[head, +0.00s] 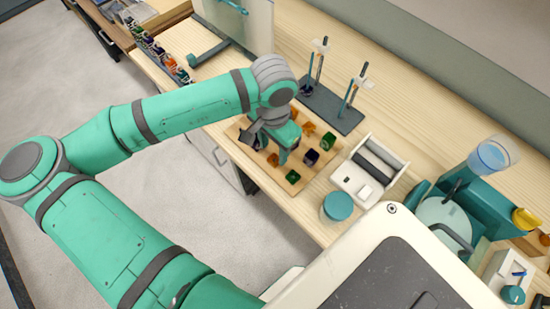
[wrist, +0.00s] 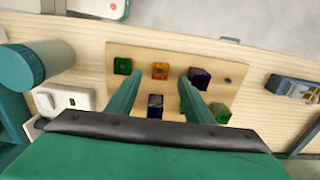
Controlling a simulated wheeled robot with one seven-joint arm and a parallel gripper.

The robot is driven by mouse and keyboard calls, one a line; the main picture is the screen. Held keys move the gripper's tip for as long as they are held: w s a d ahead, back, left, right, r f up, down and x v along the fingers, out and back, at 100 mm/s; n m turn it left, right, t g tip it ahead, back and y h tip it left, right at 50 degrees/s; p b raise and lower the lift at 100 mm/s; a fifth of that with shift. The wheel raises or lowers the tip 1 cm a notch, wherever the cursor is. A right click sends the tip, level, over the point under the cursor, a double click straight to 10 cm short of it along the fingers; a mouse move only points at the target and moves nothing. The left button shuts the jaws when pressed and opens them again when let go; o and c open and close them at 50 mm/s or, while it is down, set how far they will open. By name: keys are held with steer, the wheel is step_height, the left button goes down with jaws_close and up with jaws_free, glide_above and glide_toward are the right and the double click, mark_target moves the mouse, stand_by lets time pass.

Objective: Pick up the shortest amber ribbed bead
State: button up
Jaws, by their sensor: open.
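Several small beads sit on a wooden board (wrist: 235,72). An amber bead (wrist: 160,71) lies between a green and a dark bead in the wrist view; an amber bead (head: 273,160) also shows in the head view. Another amber bead (head: 309,128) sits at the board's far side. Ribbing and height are too small to compare. My gripper (wrist: 159,84) is open above the board, its fingers apart. In the wrist view a dark bead (wrist: 155,105) shows between the fingers and the amber one just beyond the tips. My arm and gripper hide part of the board in the head view.
Green beads (head: 328,141) (head: 293,176) and a dark bead (head: 311,157) are close around. A grey rack (head: 335,108) with upright stands is behind, a white device (head: 370,170) and a teal-lidded jar (head: 338,206) to the right. Bare table lies at the front edge.

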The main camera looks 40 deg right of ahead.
mark_target(274, 159)
steer(key=shift+d+f, duration=0.2)
steer(key=shift+f, duration=2.4)
steer(key=c, duration=1.1)
